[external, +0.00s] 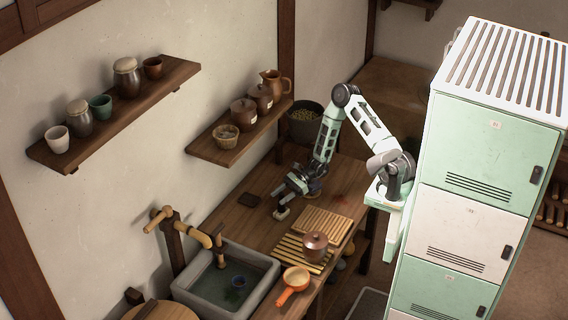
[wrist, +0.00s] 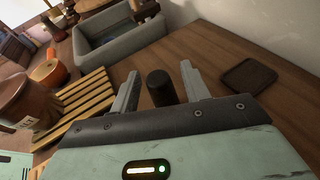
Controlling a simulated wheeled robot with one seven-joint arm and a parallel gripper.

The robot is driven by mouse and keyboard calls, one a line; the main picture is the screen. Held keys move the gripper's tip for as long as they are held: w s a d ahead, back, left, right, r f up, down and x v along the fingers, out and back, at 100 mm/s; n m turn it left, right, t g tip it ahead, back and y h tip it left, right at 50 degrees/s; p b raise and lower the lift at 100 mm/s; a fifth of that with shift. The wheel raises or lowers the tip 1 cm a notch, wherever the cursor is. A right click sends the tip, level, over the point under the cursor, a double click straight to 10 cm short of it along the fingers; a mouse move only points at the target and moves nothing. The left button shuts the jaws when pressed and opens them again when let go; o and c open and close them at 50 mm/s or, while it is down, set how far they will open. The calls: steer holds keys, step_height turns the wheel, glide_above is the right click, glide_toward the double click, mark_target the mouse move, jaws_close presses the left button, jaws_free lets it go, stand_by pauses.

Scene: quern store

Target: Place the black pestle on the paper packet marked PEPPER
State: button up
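A black cylindrical pestle (wrist: 159,88) stands on the wooden counter in the wrist view. My gripper (wrist: 160,82) is open, with one finger on each side of the pestle and a visible gap to each. I cannot make out a paper packet marked PEPPER in either view.
A dark square mat (external: 249,200) lies left of my gripper. The stone sink (external: 262,262), slatted racks (external: 327,222), a lidded brown pot (external: 315,246) and an orange pan (external: 294,280) are nearby. Wall shelves (external: 120,112) hold jars. The counter between mat and sink is clear.

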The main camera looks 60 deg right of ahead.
steer(key=shift+r, duration=0.15)
steer(key=b+v, duration=0.1)
steer(key=v, duration=1.1)
steer(key=s+a+r+n+g+h, duration=0.2)
steer(key=s+a+r+n+g, duration=0.1)
steer(key=s+a+n+g, duration=0.35)
steer(key=s+a+r+n+g+h, duration=0.3)
steer(key=s+a+r+n+g, duration=0.15)
steer(key=a+n, duration=0.4)
steer(key=s+a+r+n+t+h, duration=0.1)
steer(key=s+r+n+t+h, duration=0.1)
steer(key=s+n, duration=0.4)
steer(key=s+a+r+n+t+h, duration=0.2)
steer(key=s+n+h, duration=0.3)
steer(key=n, duration=0.4)
steer(key=shift+s+a+r+n+t+h, duration=0.3)
steer(key=shift+s+r+n, duration=0.1)
steer(key=shift+r, duration=0.5)
